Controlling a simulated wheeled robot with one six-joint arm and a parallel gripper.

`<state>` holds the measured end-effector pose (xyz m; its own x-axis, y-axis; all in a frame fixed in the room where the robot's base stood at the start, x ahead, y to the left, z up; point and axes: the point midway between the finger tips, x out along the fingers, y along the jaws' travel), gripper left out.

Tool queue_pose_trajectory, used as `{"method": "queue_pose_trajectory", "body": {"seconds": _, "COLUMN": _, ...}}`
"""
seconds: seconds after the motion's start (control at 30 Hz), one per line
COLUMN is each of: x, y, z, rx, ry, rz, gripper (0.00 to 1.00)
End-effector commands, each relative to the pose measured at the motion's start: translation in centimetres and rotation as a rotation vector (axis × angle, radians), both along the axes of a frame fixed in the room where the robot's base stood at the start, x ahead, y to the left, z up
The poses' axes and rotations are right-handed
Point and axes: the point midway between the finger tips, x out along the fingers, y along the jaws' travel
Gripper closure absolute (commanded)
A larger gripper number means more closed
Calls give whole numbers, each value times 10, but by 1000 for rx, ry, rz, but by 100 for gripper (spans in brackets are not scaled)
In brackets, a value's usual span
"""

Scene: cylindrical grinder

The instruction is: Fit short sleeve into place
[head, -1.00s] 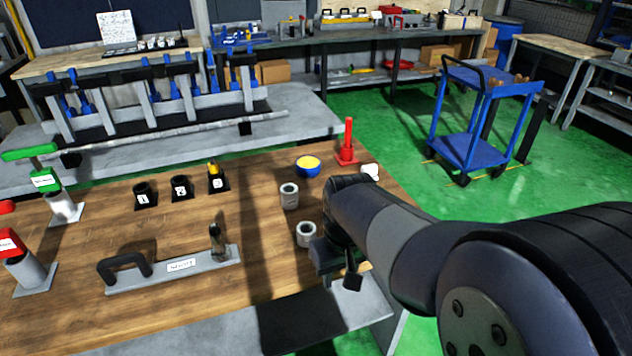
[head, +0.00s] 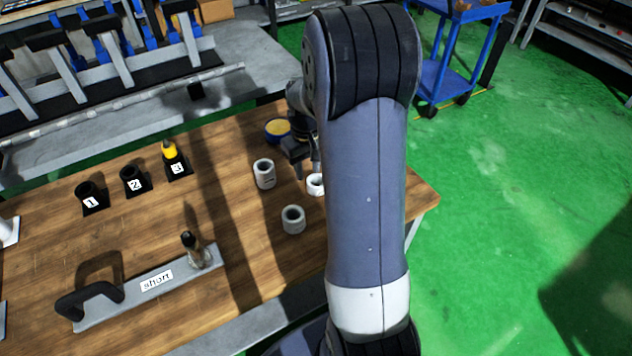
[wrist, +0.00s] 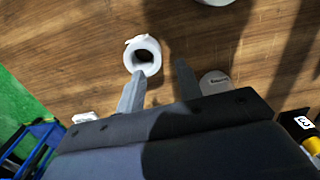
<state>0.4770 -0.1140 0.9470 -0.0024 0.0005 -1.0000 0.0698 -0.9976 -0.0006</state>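Three short hollow sleeves stand on the wooden table: a grey one with a small label (head: 264,174), a grey one nearer the front (head: 293,220) and a white one (head: 316,185). I cannot tell for sure which is the short one. A grey bar fixture (head: 120,305) marked "short" lies at the front left, with a black handle and an upright dark post (head: 192,250). My gripper (head: 308,174) is open and empty, close to the white sleeve. In the wrist view (wrist: 159,72) the white sleeve (wrist: 142,52) shows by the left finger and the labelled sleeve (wrist: 214,83) right of the right finger.
Black numbered cups 1 (head: 92,198), 2 (head: 135,182) and 3 (head: 177,165) stand to the left; a yellow-topped item sits in cup 3. A blue bowl with yellow contents (head: 277,130) is behind the sleeves. My forearm hides the table's right part.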

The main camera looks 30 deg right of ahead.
Motion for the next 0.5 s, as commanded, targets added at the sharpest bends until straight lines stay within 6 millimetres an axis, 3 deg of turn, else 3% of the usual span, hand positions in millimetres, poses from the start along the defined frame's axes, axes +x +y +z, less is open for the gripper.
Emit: {"method": "queue_pose_trajectory", "body": {"seconds": 0.5, "x": -4, "y": -3, "z": -54, "rx": 0, "ry": -1, "rz": 0, "gripper": 66}}
